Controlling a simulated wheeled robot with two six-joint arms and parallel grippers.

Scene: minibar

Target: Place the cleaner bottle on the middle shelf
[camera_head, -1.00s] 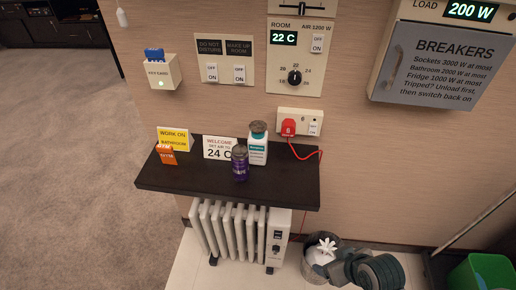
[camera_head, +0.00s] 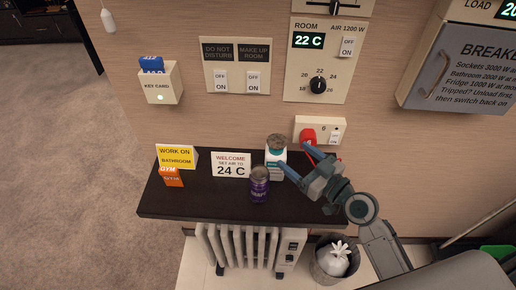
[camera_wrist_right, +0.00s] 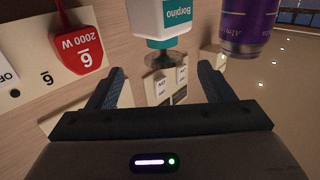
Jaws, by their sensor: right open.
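A white bottle with a teal band and grey cap (camera_head: 275,158), which looks like the cleaner bottle, stands upright on a dark wall shelf (camera_head: 215,206). In the right wrist view the bottle (camera_wrist_right: 163,18) appears upside down with "Borpino" on its label. My right gripper (camera_head: 295,157) is open and empty just right of the bottle. In the wrist view its fingers (camera_wrist_right: 160,88) point toward the bottle, which lies ahead between their lines; contact cannot be told. My left gripper is not in view. I cannot identify a middle shelf.
A welcome card (camera_head: 231,165), a yellow sign (camera_head: 176,157) and an orange card (camera_head: 171,178) are to the left. A red plug (camera_head: 308,136) sits in the wall socket behind. A radiator (camera_head: 238,247) and bin (camera_head: 334,262) are below.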

